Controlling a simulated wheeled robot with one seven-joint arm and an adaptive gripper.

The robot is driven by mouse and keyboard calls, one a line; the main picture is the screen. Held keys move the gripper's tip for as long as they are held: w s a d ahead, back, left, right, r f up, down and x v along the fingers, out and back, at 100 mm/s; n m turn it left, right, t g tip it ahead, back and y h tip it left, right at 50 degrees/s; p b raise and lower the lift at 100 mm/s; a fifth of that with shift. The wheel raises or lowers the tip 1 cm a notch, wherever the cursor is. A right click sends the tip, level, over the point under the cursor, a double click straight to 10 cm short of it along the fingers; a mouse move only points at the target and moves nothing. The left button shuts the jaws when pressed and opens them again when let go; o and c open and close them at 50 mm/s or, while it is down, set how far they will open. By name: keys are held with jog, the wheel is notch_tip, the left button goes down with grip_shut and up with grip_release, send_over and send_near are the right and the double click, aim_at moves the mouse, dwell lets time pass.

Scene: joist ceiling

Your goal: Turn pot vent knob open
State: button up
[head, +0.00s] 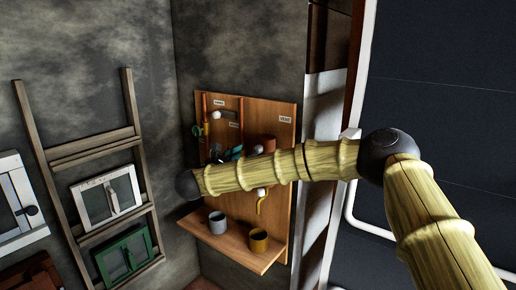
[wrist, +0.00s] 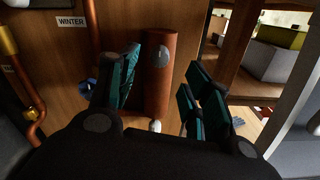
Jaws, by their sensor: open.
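A terracotta-coloured cylinder (wrist: 160,95), which may be the pot, stands between my fingers in the wrist view. It has a round grey disc (wrist: 160,57) on its face; I cannot tell whether this is the vent knob. A small white rounded tip (wrist: 155,126) shows below it. The reddish pot also shows in the head view (head: 268,141) on the wooden board, partly behind my arm. My gripper (wrist: 163,72) is open, with teal fingers left and right of the cylinder, and no hold on it shows. In the head view my gripper (head: 228,154) is small and partly hidden by my arm.
Copper pipe (wrist: 32,95) runs left of my fingers. A ladder-like rack (head: 45,150) stands left.

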aim_at(256, 150)
jog(key=p+x, duration=0.2)
jog(key=x, duration=0.6)
